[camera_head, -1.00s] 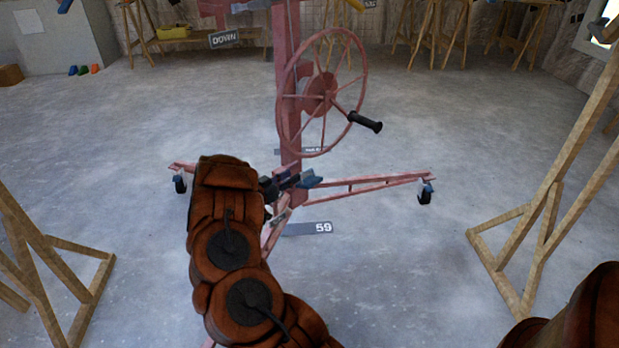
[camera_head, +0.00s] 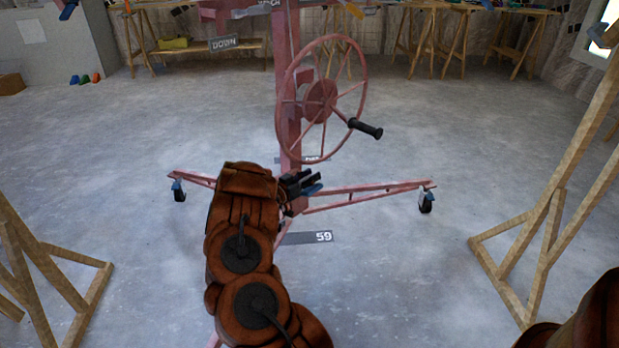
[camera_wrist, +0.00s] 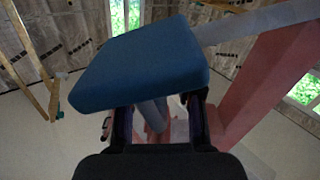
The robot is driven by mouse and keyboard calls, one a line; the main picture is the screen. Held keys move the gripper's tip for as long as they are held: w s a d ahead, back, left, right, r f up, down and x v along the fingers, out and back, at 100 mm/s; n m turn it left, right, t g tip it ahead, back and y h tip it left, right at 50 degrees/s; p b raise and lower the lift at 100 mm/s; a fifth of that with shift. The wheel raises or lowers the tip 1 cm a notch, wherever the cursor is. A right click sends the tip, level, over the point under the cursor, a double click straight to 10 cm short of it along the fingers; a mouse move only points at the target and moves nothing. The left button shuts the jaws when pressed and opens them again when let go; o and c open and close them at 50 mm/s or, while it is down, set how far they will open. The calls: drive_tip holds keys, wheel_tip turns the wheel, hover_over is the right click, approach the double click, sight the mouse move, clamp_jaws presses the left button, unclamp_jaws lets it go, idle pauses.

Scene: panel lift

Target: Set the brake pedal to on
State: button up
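The pink panel lift stands in front of me, with its post (camera_head: 287,90) and spoked wheel (camera_head: 321,98). A blue pedal (camera_head: 312,190) shows low on the post, partly hidden by my gripper (camera_head: 304,183). In the wrist view the blue pedal pad (camera_wrist: 145,65) fills the upper middle, large and close, tilted. My gripper's two dark fingers (camera_wrist: 160,122) are spread apart and reach up to the pad's lower edge. The fingertips are partly hidden by the pad, and I cannot tell whether they touch it. Nothing is held between them.
The lift's legs spread to casters at left (camera_head: 179,190) and right (camera_head: 426,200). A grey "59" label (camera_head: 318,237) is near the post base. A "DOWN" sign (camera_head: 223,43) hangs at upper left. Wooden trestles stand left (camera_head: 85,300) and right (camera_head: 545,215). Floor between is mostly clear.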

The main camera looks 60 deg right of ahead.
drive_tip(key=shift+c, duration=0.4)
clamp_jaws()
